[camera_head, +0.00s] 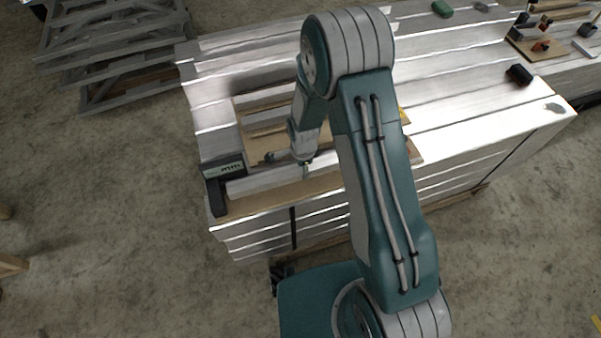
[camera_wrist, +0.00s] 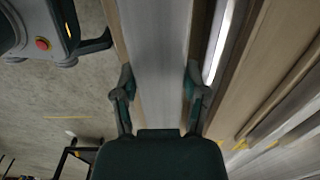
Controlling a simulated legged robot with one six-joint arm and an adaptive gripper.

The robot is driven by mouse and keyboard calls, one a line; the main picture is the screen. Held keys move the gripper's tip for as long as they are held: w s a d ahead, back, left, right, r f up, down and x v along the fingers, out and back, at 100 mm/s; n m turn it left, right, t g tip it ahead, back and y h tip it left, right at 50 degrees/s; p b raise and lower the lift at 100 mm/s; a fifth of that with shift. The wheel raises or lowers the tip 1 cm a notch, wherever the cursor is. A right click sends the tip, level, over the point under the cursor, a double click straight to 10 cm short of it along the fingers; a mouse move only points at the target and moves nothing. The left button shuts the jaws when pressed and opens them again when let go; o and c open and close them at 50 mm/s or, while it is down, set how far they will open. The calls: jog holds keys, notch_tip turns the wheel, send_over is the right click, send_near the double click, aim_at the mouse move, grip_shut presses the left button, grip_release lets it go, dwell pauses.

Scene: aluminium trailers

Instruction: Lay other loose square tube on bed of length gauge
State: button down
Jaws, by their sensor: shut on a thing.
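My gripper (camera_wrist: 160,82) is shut on a silver square tube (camera_wrist: 158,35), with one finger on each side of it. In the wrist view the tube runs lengthwise away from my gripper, with wooden strips showing along both sides. In the head view the tube (camera_head: 262,181) lies along the wooden bed of the length gauge (camera_head: 275,200), near the front edge of the stack. Its left end is close to the gauge's dark end block with the "mm" display (camera_head: 226,169). I cannot tell whether the tube rests on the bed or is just above it. My arm hides the right part.
A wooden tray (camera_head: 250,120) lies behind the gauge. The silver stack top (camera_head: 460,80) is broad and mostly clear. A dark block (camera_head: 519,74) and a board with small tools (camera_head: 545,45) are at the right. Grey frames (camera_head: 110,50) are piled at upper left.

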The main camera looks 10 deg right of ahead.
aim_at(300, 174)
jog(key=shift+w+a+f, duration=0.1)
jog(key=shift+a+f, duration=0.1)
jog(key=shift+f, duration=0.75)
jog(key=shift+a+f, duration=0.15)
jog(key=shift+f, duration=0.75)
jog(key=shift+c, duration=0.6)
grip_release()
